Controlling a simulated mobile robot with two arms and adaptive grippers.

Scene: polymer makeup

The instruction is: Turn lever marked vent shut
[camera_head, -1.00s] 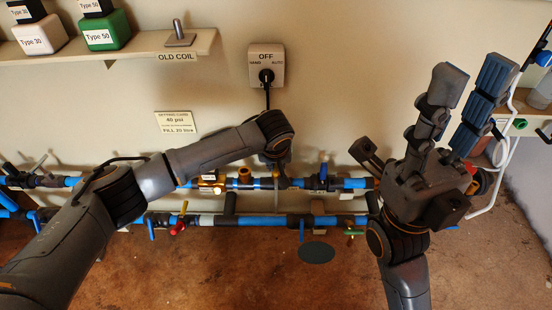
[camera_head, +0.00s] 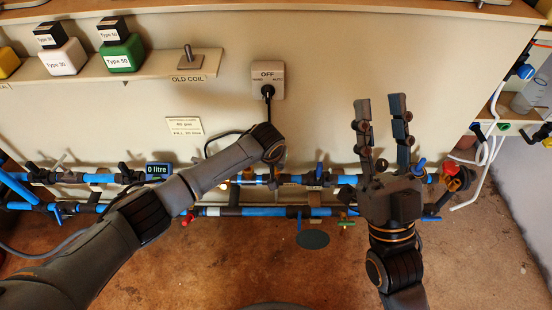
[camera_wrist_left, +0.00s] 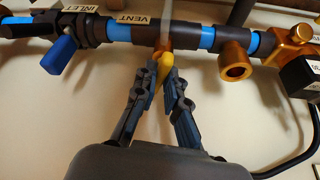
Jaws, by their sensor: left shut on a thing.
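The left wrist view shows the VENT label (camera_wrist_left: 142,21) on a dark pipe fitting. Just below and right of it is a yellow lever (camera_wrist_left: 165,66), hanging down from the fitting. My left gripper (camera_wrist_left: 162,78) has its fingertips closed around this lever from below. In the head view its fingers are mostly hidden behind my own left wrist, at the upper pipe (camera_head: 250,180). My right gripper (camera_head: 380,104) is open and empty, its two fingers pointing up, in front of the panel to the right.
A blue lever (camera_wrist_left: 58,56) hangs by the INLET label (camera_wrist_left: 80,8), left of the vent. Brass fittings (camera_wrist_left: 234,62) sit to the right. A switch marked OFF (camera_head: 267,72) is on the wall. A display (camera_head: 158,171) reads 0 litre. The lower pipe (camera_head: 260,211) runs below.

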